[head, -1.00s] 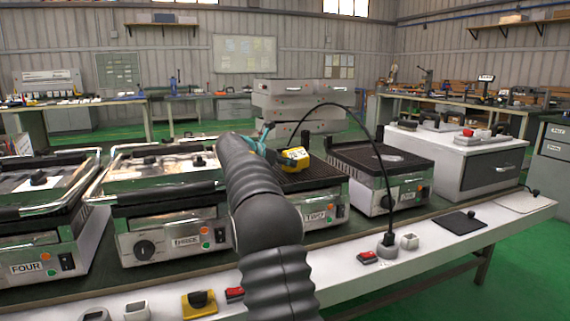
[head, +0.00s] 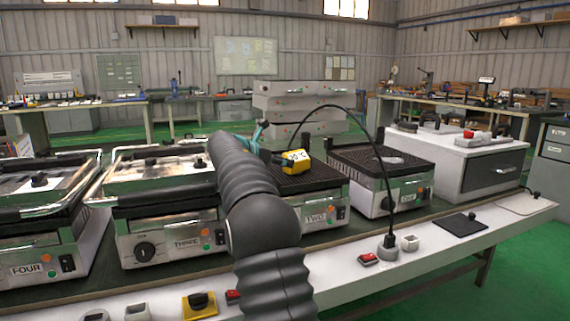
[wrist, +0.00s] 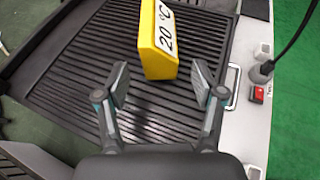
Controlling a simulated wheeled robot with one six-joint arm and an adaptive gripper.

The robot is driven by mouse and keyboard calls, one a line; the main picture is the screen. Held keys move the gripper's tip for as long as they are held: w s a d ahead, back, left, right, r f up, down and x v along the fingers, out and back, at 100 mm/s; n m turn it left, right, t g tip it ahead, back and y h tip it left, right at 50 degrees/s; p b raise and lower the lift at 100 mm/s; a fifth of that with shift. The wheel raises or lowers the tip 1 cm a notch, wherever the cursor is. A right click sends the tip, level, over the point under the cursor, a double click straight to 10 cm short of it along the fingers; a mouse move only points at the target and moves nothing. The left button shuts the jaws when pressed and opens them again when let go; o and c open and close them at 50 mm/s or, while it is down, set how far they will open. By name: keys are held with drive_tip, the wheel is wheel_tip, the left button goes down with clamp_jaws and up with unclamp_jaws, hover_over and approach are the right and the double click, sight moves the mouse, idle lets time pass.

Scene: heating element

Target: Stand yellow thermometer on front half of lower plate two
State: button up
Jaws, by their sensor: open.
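The yellow thermometer (wrist: 150,40), with a white 20 °C face, stands on the dark ribbed lower plate of unit two (wrist: 85,60) in the wrist view. It is on the side nearer the bench's front edge. It also shows in the head view (head: 322,171), right of my arm on unit two (head: 318,217). My gripper (wrist: 160,82) is open and empty. Its fingertips are apart from the thermometer, one to each side of its near end. In the head view, my arm hides part of unit two and most of the gripper.
Unit three (head: 170,245) stands left of my arm and the open-plated unit one (head: 375,185) to the right. A black cable (head: 388,190) arches near unit one to a socket. Switches and sockets line the white front ledge (head: 340,275).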

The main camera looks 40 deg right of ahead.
drive_tip(key=v, duration=0.9)
drive_tip(key=shift+a, duration=0.1)
drive_tip(key=shift+r, duration=0.1)
